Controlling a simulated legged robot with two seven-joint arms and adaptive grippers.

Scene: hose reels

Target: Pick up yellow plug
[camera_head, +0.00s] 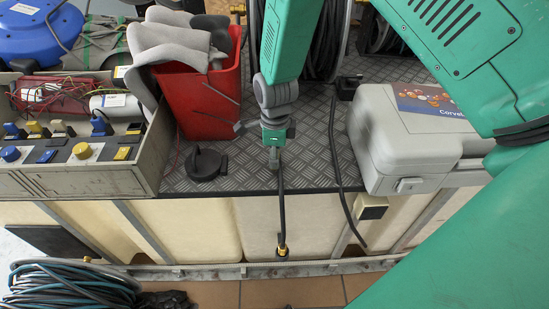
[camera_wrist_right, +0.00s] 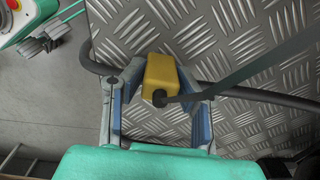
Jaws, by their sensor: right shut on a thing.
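In the right wrist view a yellow block-shaped plug (camera_wrist_right: 160,76) sits between the two blue-grey fingers of my right gripper (camera_wrist_right: 158,94), which is shut on it. A dark cable leaves the plug's near face. In the head view my right gripper (camera_head: 273,158) points down at the front part of the metal tread plate. The plug between its fingers cannot be made out there. A black cable hangs below the gripper over the plate's front edge, with a small black-and-yellow end piece (camera_head: 282,247). My left gripper is not in view.
A red bin (camera_head: 203,105) with grey gloves stands left of the gripper. A grey case (camera_head: 402,142) lies to the right. A socket box (camera_head: 100,178) is at the left. Another black hose (camera_head: 334,150) crosses the tread plate (camera_head: 235,168). Hose reels stand behind.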

